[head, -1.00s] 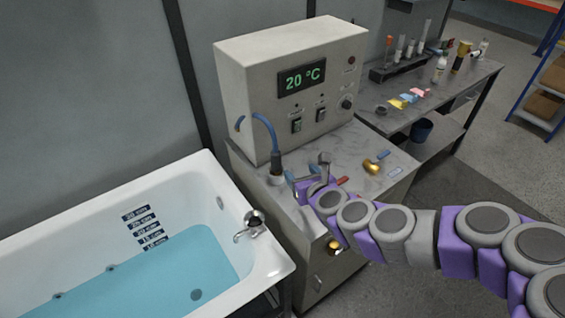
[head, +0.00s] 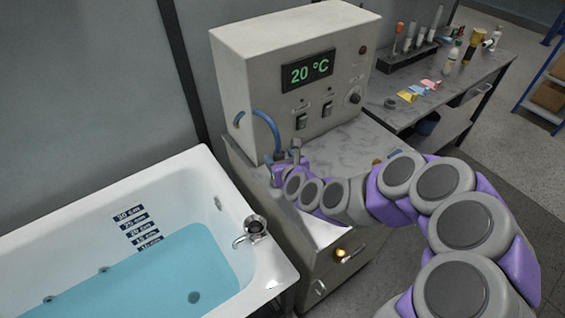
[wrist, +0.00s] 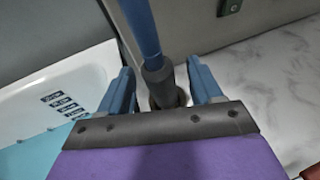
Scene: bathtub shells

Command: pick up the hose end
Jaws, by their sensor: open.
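The hose end is a dark grey sleeve (wrist: 159,84) on a blue hose (head: 264,128). In the wrist view it stands about upright between the two blue fingers of my gripper (wrist: 160,88), with a gap on each side. Its lower tip meets a round fitting on the counter, partly hidden by my gripper's dark front plate. In the head view my gripper (head: 276,168) is at the hose's lower end, and my arm hides most of the hose end.
The control box (head: 290,75) showing 20 °C stands right behind the hose on the marble-look counter (head: 345,148). The bathtub (head: 180,184) with blue water and a tap (head: 253,229) is at left. A side bench (head: 440,97) holds bottles and tubes.

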